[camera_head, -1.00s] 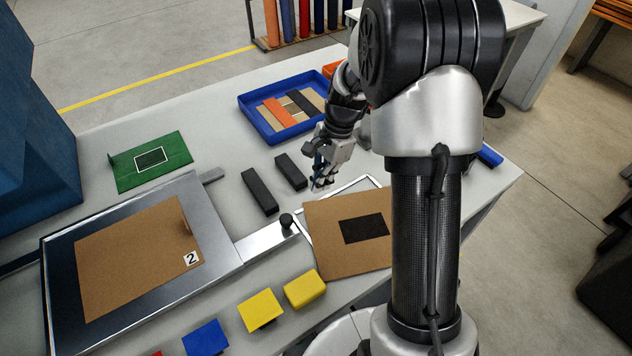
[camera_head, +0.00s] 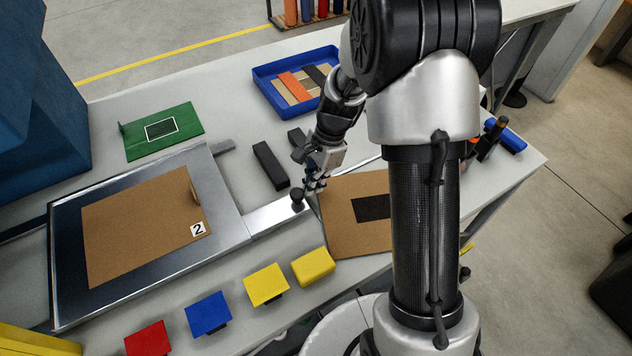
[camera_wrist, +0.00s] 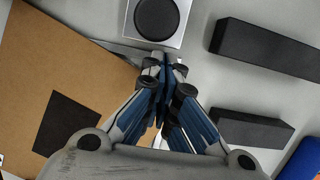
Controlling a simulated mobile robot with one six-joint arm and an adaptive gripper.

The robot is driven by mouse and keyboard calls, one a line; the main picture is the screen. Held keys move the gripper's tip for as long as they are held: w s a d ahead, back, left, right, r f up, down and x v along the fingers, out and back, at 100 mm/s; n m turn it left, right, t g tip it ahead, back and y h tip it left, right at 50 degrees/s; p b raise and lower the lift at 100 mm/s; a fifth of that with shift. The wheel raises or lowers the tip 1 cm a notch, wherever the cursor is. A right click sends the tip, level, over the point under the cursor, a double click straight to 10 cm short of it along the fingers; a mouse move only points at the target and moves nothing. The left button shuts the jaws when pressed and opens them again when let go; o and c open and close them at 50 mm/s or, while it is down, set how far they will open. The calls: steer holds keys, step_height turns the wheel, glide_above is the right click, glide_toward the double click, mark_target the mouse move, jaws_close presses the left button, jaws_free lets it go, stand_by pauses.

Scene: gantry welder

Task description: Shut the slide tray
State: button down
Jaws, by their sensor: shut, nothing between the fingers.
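The slide tray (camera_head: 226,204) is a flat metal tray at the left of the table, with a brown panel (camera_head: 120,245) marked 2 on it. A metal bar (camera_head: 268,217) runs from its right side and carries a black knob (camera_head: 297,196). The round top of the knob also shows at the top of the wrist view (camera_wrist: 156,17). My gripper (camera_head: 315,186) is just right of the knob, fingers pointing down. In the wrist view its fingertips (camera_wrist: 163,62) are together and empty, with a small gap to the knob in the picture; their height against it is unclear.
A brown board with a black rectangle (camera_head: 345,238) lies right of the knob. Two black blocks (camera_head: 270,166) lie behind it. Yellow, blue and red blocks (camera_head: 265,285) line the front. A green plate (camera_head: 185,121) and a blue bin (camera_head: 262,97) are farther back.

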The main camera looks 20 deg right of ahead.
mark_target(123, 275)
steer(key=shift+a, duration=0.1)
steer(key=s+a+p, duration=0.3)
steer(key=a+p, duration=0.2)
steer(key=a, duration=1)
steer(key=s+a+p, duration=0.3)
steer(key=a+p, duration=0.3)
steer(key=a, duration=0.9)
steer(key=s+a+p, duration=0.3)
steer(key=a+p, duration=0.2)
steer(key=a, duration=1)
steer(key=shift+s+a+p, duration=0.15)
steer(key=shift+a+p, duration=0.1)
steer(key=shift+p, duration=0.1)
